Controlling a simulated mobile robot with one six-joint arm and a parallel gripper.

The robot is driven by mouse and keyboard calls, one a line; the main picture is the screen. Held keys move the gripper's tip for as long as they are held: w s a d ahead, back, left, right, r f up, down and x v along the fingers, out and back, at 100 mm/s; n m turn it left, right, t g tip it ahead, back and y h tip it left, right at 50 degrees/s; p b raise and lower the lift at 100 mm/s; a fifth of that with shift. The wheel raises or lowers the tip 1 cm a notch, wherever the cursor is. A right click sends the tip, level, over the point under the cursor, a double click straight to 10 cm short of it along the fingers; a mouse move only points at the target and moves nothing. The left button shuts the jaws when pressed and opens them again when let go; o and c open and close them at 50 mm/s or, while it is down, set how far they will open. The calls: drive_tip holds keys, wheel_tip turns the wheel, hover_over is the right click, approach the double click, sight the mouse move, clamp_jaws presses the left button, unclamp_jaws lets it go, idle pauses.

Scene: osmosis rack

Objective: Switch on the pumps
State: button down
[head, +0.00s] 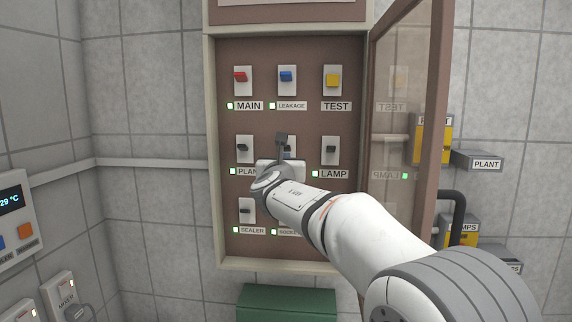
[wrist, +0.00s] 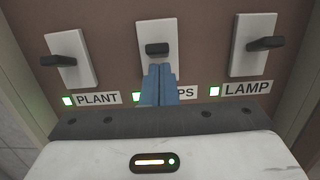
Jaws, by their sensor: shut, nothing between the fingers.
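The pumps switch is the middle one in the wrist view, a light plate (wrist: 152,30) with a dark lever (wrist: 157,49). Its label, partly hidden by my fingers, shows only "PS" (wrist: 186,93). A lit green lamp (wrist: 137,96) shows left of the label. My gripper (wrist: 158,70) is shut and empty, its blue fingertips just below the lever in the picture; I cannot tell whether they touch it. In the head view my gripper (head: 282,138) covers most of this switch and its label.
The plant switch (wrist: 69,58) and lamp switch (wrist: 251,45) flank it, both with lit green lamps. Red main (head: 240,77), blue leakage (head: 286,76) and yellow test (head: 332,80) switches sit above. The cabinet's glazed door (head: 405,130) stands open at the right.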

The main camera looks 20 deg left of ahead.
wheel_tip(320, 180, down, 4)
drive_tip(key=s+b, duration=0.1)
drive_tip(key=b, duration=0.4)
drive_tip(key=s+d+r, duration=0.2)
drive_tip(key=s+r, duration=0.5)
drive_tip(key=shift+s+r, duration=0.15)
drive_tip(key=shift+s, duration=0.15)
